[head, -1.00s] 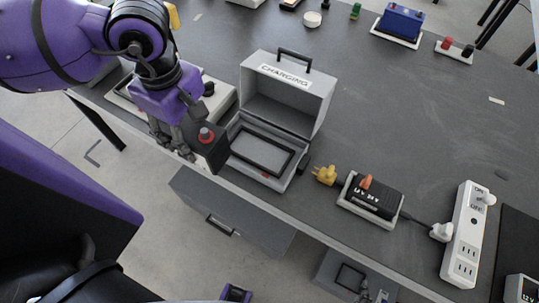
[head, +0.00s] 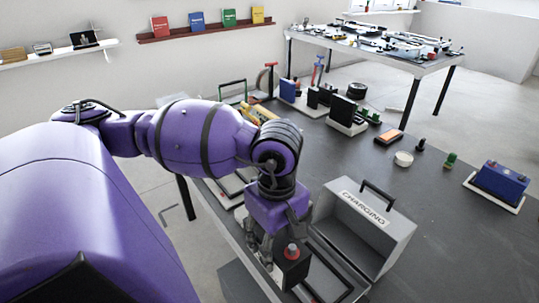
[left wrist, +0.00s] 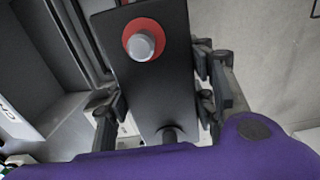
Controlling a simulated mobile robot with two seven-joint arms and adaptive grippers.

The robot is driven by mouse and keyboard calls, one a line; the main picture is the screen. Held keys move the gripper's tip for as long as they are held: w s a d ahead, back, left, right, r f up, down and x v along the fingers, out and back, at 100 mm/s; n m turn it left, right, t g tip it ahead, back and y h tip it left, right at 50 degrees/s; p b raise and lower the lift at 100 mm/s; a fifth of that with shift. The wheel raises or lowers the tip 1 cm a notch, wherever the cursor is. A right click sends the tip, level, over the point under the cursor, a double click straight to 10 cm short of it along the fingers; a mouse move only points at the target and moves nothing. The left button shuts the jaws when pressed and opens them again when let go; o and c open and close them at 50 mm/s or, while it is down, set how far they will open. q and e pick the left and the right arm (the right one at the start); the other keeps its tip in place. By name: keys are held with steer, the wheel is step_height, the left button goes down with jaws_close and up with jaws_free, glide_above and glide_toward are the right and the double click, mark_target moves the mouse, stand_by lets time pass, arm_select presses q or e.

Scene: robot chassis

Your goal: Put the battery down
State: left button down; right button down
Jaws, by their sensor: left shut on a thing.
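My left gripper (head: 273,258) is shut on the black battery (head: 293,272), which has a red ring around a grey terminal on top. The battery fills the middle of the left wrist view (left wrist: 135,85), with a finger on either side. In the head view it is at the near left side of the grey charging box (head: 395,241), whose lid is open and labelled "CHARGING". The box's base is partly hidden behind the battery and cut by the picture's bottom edge. I cannot tell whether the battery touches the box. My right gripper is not in view.
The dark table (head: 445,240) is clear right of the box. A blue battery (head: 502,181) on a white tray stands at the right. A white round thing (head: 403,159) and a small green part (head: 450,160) lie behind the box. Several tools crowd the table's far end.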

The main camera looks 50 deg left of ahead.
arm_select(q)
steer(key=w+d+f, duration=0.2)
steer(key=w+f, duration=0.1)
steer(key=w+d+f, duration=0.2)
steer(key=w+f, duration=0.1)
steer(key=f, duration=0.1)
steer(key=w+d+f, duration=0.2)
steer(key=w+f, duration=0.2)
steer(key=shift+f, duration=0.2)
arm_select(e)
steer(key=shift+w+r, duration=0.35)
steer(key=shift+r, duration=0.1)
arm_select(q)
steer(key=shift+f, duration=0.1)
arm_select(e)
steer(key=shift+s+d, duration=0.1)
arm_select(q)
steer(key=c, duration=1.2)
jaws_free()
steer(key=shift+s+f, duration=0.1)
steer(key=shift+f, duration=0.15)
steer(key=o, duration=0.4)
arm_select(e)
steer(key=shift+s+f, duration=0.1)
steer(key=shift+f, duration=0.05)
